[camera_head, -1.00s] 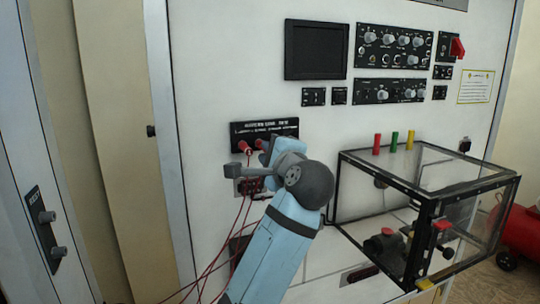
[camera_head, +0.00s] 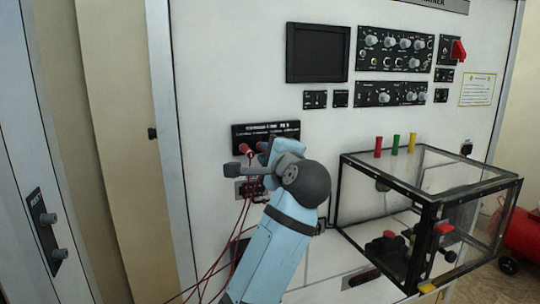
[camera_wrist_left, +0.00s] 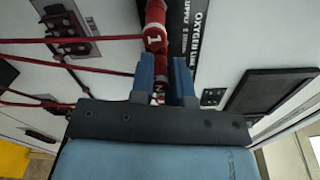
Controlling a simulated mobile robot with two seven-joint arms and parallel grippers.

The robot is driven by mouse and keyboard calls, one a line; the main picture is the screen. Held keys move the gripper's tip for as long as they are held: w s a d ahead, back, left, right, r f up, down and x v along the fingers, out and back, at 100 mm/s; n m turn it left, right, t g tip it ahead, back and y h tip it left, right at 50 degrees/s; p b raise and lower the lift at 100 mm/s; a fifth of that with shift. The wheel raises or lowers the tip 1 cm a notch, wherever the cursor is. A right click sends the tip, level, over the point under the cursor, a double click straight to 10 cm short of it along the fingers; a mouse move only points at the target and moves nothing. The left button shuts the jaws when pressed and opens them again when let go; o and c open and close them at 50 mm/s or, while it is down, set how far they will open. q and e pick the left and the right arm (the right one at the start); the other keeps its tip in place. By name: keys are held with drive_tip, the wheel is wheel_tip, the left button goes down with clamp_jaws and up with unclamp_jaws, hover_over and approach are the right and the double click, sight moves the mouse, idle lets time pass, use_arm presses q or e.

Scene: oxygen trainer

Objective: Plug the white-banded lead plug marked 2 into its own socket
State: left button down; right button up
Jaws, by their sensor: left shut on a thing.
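My left gripper (camera_head: 268,150) is at the black labelled socket panel (camera_head: 290,129). In the left wrist view its two blue fingers (camera_wrist_left: 165,68) are shut on a red lead plug (camera_wrist_left: 159,88) with a white band; its number is not readable. A second red plug (camera_wrist_left: 154,38), its white band marked 1, is just past the fingertips at the panel. It also shows in the head view (camera_head: 245,149), left of the gripper. The gripper hides the held plug's tip and the socket, so I cannot tell whether it is inserted. My right gripper is not in view.
Red leads (camera_head: 238,225) hang below the panel. A clear black-framed box (camera_head: 430,185) stands to the right. A dark screen (camera_head: 317,52) and knob panels (camera_head: 395,48) are above.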

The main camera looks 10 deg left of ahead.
use_arm(q)
drive_tip(key=shift+w+a, duration=0.3)
drive_tip(key=shift+w, duration=0.2)
drive_tip(key=c, duration=1)
unclamp_jaws()
